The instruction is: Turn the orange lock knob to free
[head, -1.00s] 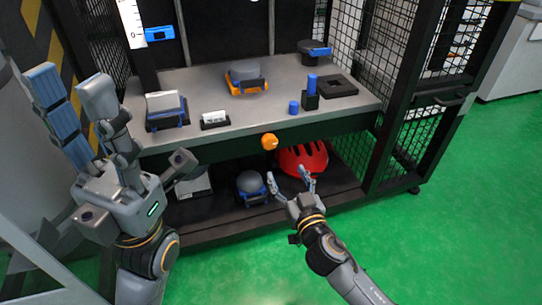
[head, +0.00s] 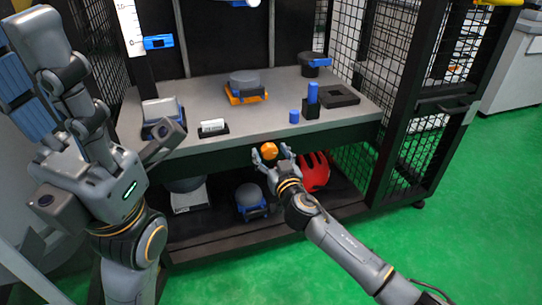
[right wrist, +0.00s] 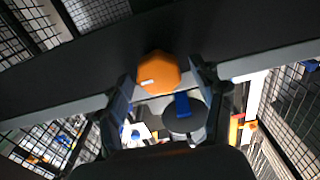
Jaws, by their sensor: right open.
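The orange lock knob (head: 269,150) sits on the dark front edge of the workbench. It also shows in the right wrist view (right wrist: 159,73), faceted, with a small pale mark on its face. My right gripper (head: 272,152) is open, with one finger on each side of the knob. In the right wrist view the knob lies between and just beyond the fingertips (right wrist: 160,80); I cannot tell whether they touch it.
The bench top (head: 200,95) holds a grey round item on an orange base (head: 246,90), a blue cylinder (head: 294,116) and a black square frame (head: 338,96). A black mesh cage side (head: 425,120) stands right.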

